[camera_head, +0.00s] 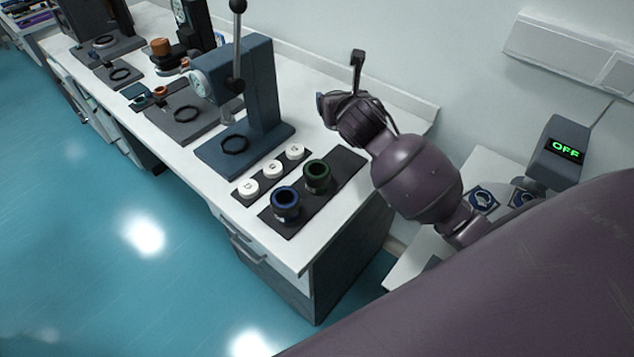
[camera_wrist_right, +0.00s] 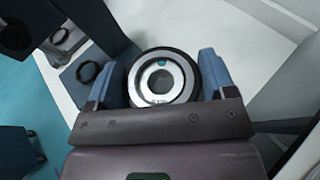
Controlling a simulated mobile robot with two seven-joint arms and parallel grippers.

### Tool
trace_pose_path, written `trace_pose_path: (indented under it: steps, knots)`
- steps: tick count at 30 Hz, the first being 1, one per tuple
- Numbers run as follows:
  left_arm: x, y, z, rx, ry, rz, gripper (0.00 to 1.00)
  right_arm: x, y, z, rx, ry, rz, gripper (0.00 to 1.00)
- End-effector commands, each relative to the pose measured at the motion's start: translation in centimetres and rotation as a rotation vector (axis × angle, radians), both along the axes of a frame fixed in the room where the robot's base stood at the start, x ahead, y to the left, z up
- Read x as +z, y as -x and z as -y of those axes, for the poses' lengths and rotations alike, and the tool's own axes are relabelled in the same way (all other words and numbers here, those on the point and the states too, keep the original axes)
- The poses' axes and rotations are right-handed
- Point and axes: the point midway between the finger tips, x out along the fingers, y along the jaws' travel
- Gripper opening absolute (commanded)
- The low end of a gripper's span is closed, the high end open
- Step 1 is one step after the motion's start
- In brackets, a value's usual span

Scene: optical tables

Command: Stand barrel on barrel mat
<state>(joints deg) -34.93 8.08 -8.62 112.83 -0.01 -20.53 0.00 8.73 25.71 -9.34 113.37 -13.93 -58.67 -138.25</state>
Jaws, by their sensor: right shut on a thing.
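My right gripper (camera_head: 330,108) hangs over the table, beyond the far end of a dark mat. The dark mat (camera_head: 350,162), which looks like the barrel mat, bears a blue-ringed barrel (camera_head: 285,204) and a green-ringed barrel (camera_head: 316,176), both upright. Its far end is bare. My left gripper is out of view.
A blue-grey press (camera_head: 262,85) with a lever stands left of the mats, a black ring on its base. A smaller dark mat holds white round pieces (camera_head: 272,169). A device reading OFF (camera_head: 562,150) stands on the right. The white table's front corner (camera_head: 305,258) is clear.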

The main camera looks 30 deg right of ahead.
Motion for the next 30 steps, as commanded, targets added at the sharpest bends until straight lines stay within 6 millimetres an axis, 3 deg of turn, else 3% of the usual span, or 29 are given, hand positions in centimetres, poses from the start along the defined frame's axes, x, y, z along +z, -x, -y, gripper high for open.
trace_pose_path:
  steps: [1,6,11,30]
  knots:
    - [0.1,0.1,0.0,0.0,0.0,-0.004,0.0,1.0,-0.9,1.1,-0.025,-0.003,0.003,0.49]
    - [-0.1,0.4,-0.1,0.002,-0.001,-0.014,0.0,2.4,-2.3,3.9,-0.077,-0.002,0.0,0.49]
    - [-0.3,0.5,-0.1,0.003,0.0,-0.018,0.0,1.9,-2.7,4.7,-0.092,-0.001,-0.002,0.49]
    - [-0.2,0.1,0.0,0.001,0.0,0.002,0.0,-11.1,-2.7,4.6,-0.093,-0.001,-0.003,0.49]
